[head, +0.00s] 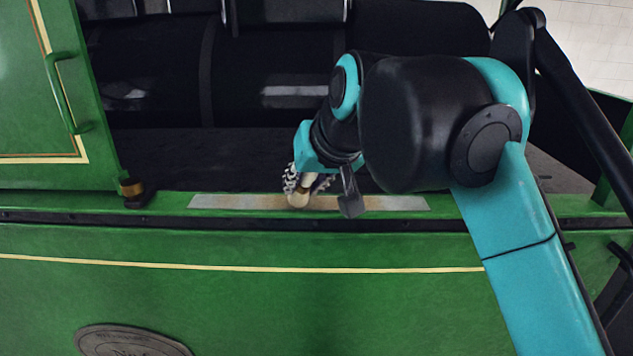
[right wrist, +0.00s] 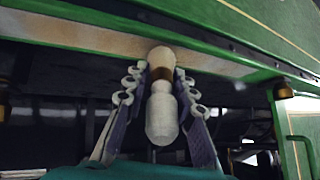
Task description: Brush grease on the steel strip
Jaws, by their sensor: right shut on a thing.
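The steel strip (head: 390,203) lies along the green ledge of the tram's side. It is grey at its ends and tan-brown in the middle. My right gripper (head: 310,182) is just above the strip's middle, shut on a brush (head: 298,198). In the right wrist view the brush (right wrist: 162,118) has a pale rounded handle and a brown band, between the two fingers. Its pale far end overlaps the strip (right wrist: 95,38) there; I cannot tell whether it touches. The gripper and arm hide part of the strip in the head view. My left gripper is out of view.
A green door panel (head: 35,85) with a handle (head: 65,92) stands at the left of the opening. A small post with a brass collar (head: 133,188) stands left of the strip. A dark boiler (head: 270,75) lies behind the ledge. An oval plate (head: 130,342) is below.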

